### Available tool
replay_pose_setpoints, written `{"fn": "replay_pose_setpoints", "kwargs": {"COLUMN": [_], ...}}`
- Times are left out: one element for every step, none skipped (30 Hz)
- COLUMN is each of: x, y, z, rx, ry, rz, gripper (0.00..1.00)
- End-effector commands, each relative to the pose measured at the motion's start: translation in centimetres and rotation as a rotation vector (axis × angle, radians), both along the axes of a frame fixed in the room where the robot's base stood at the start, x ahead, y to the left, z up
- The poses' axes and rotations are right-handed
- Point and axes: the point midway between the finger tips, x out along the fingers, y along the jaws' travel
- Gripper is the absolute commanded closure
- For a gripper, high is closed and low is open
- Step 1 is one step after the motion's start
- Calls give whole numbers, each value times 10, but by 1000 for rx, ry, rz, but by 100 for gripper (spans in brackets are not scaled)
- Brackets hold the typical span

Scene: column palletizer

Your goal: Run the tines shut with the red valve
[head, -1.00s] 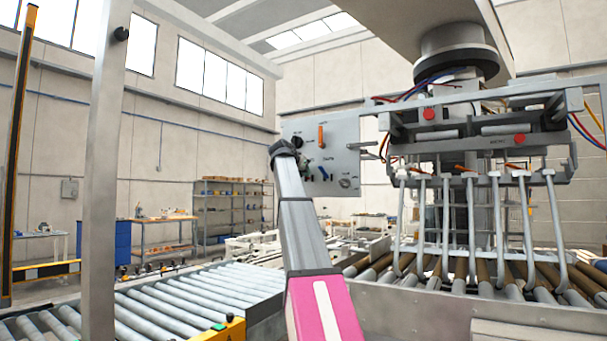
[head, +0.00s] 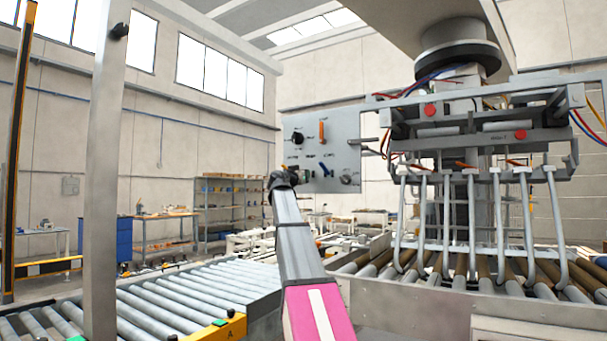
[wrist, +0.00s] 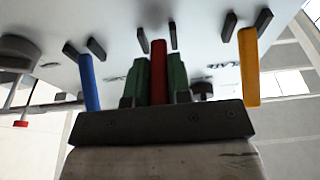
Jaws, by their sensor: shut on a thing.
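In the wrist view my gripper (wrist: 157,84) has its green fingers shut on the red valve (wrist: 158,70), a slim upright lever. A blue lever (wrist: 89,82) stands to its left and an orange lever (wrist: 249,66) to its right, both apart from the fingers. In the head view my gripper (head: 297,175) is at the lower left of the grey control panel (head: 350,150); the red valve is hidden there. The grey tines (head: 472,215) hang in a row from the palletizer head (head: 470,140), their curved lower ends near the rollers. I cannot tell how far they are closed.
A roller conveyor (head: 190,295) runs at lower left behind a grey post (head: 104,170). Brown-and-grey rollers (head: 430,265) lie under the tines. Shelving (head: 235,205) stands far back.

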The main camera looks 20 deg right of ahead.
Motion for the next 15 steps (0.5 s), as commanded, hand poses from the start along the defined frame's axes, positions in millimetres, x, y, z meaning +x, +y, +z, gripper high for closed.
{"fn": "replay_pose_setpoints", "kwargs": {"x": [-1, -1, -1, 0, 0, 0, 0, 0, 1, 1, 1, 2, 2, 2, 2], "y": [0, 0, 0, 0, 0, 0, -1, -1, -1, -1, -1, -2, -2, -2, -3], "z": [-4, -5, -7, -8, -9, -10, -10, -11, -12, -13, -14, -15, -15, -16, -16], "rx": [-28, -46, -69, -86, -103, -124, -139, -155, -176, -190, -204, -221, -233, -245, -260], "ry": [-19, -33, -51, -64, -76, -94, -106, -118, -134, -144, -155, -169, -179, -189, -200], "rz": [1, 1, 2, 1, 1, 2, 2, 2, 2, 2, 2, 2, 2, 1, 1], "gripper": [100, 100, 100, 100, 100, 100, 100, 100, 100, 100, 100, 100, 100, 100, 100]}}
